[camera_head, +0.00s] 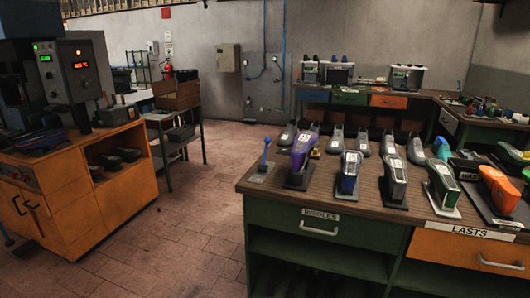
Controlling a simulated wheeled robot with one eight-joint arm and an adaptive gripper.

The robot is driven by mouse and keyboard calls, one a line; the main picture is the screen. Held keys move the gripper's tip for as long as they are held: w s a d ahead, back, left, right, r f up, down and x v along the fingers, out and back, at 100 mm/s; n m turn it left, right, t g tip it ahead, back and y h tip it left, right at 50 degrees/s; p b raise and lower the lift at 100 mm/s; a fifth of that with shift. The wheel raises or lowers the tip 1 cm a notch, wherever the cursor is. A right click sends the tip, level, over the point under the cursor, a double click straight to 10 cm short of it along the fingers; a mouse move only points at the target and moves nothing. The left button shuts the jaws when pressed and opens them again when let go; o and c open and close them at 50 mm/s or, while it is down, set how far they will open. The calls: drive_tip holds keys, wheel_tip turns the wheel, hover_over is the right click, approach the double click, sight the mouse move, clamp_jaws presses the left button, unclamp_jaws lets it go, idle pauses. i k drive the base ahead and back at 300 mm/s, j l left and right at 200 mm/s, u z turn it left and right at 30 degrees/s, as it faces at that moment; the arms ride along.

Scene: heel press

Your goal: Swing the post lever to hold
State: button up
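A small lever with a blue knob and shaft (265,155) stands on a grey base plate at the left end of the workbench top. It is close to upright, leaning slightly right at the top. Any position marks on its plate are too small to read. A grey press machine (72,70) with a control panel, lit displays and an orange lamp stands at the left on an orange cabinet (120,205). A blue bar (6,235) shows low at the left edge, partly cut off. My gripper is not in view.
The workbench (330,205) carries several shoe lasts, including a purple one (302,157) just right of the lever. Drawers are labelled insoles and lasts. A metal side table (180,130) stands behind the cabinet. Brick floor (180,240) between cabinet and bench is clear.

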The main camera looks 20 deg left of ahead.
sight(267, 140)
drive_tip(key=i+j+z, duration=0.25)
drive_tip(key=j, duration=1.3)
drive_tip(key=k+j+z, duration=0.1)
drive_tip(key=j+z, duration=0.15)
drive_tip(key=j, duration=1.3)
